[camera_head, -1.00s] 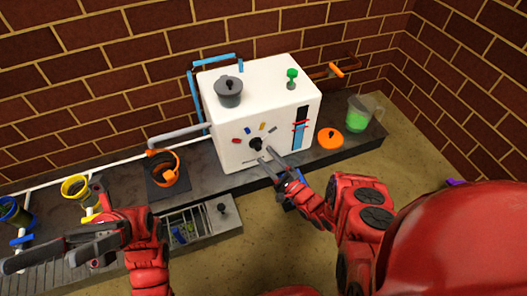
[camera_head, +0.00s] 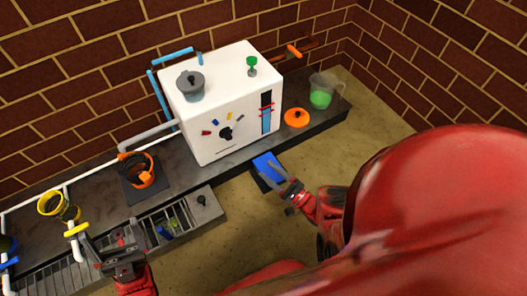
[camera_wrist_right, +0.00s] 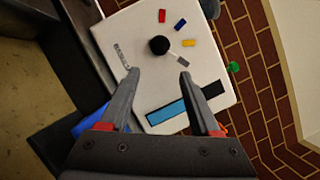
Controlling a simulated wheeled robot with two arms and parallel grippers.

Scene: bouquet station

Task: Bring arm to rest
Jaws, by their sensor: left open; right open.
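My right gripper (camera_head: 277,172) is open and empty in the head view, in front of the counter and over a blue object (camera_head: 266,168). In the right wrist view its open fingers (camera_wrist_right: 157,78) point toward the white box (camera_wrist_right: 208,72) with nothing between them. My left gripper (camera_head: 98,252) is at the lower left of the head view, open, near the slotted drain and the yellow valve handle. I see nothing held in it. The white box (camera_head: 205,130) stands on the counter with a black knob (camera_head: 226,133) on its front.
The dark counter (camera_head: 240,158) runs along the brick wall. On it are an orange ring device (camera_head: 146,170), an orange lid (camera_head: 296,118) and a jug of green liquid (camera_head: 321,97). A grey pot (camera_head: 190,84) sits on the box. Floor is clear at right.

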